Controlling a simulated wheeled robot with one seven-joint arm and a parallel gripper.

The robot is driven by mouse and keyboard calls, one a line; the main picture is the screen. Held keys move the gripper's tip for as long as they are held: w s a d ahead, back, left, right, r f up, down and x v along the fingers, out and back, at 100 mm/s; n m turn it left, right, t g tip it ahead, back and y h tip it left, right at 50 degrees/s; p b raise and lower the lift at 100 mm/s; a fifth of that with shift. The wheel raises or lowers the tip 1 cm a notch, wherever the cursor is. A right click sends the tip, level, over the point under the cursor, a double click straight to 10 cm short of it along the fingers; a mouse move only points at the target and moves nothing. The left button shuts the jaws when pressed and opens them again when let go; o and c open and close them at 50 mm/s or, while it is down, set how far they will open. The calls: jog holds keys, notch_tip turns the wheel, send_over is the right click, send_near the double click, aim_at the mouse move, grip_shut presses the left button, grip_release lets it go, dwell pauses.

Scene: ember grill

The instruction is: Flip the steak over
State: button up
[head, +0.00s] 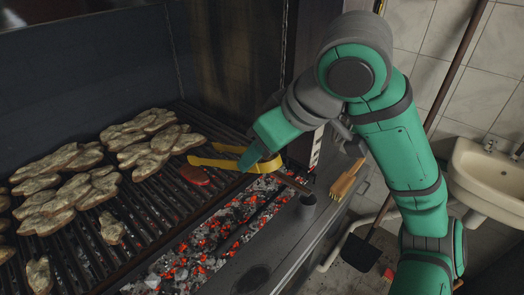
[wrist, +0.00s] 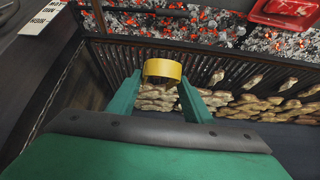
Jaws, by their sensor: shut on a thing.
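The steak (head: 194,175) is a small dark red oval lying flat on the black grill bars, near the right end of the grate. My gripper (head: 250,155) is shut on a pair of yellow tongs (head: 228,148) above the grate's right edge. The two tong arms are spread apart and point left; the nearer arm ends close above the steak, and I cannot tell whether it touches. In the wrist view, the rounded yellow tongs (wrist: 162,68) sit between my teal fingers (wrist: 160,88). I cannot make out the steak there.
Several browned food pieces (head: 65,180) cover the left and back of the grill grate (head: 150,215). Glowing coals (head: 215,235) lie in front of it. A wooden brush (head: 346,182) is on the right ledge, and a sink (head: 485,175) is at far right.

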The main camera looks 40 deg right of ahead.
jog(key=s+d, duration=0.2)
jog(key=s, duration=2.5)
jog(key=shift+s, duration=0.2)
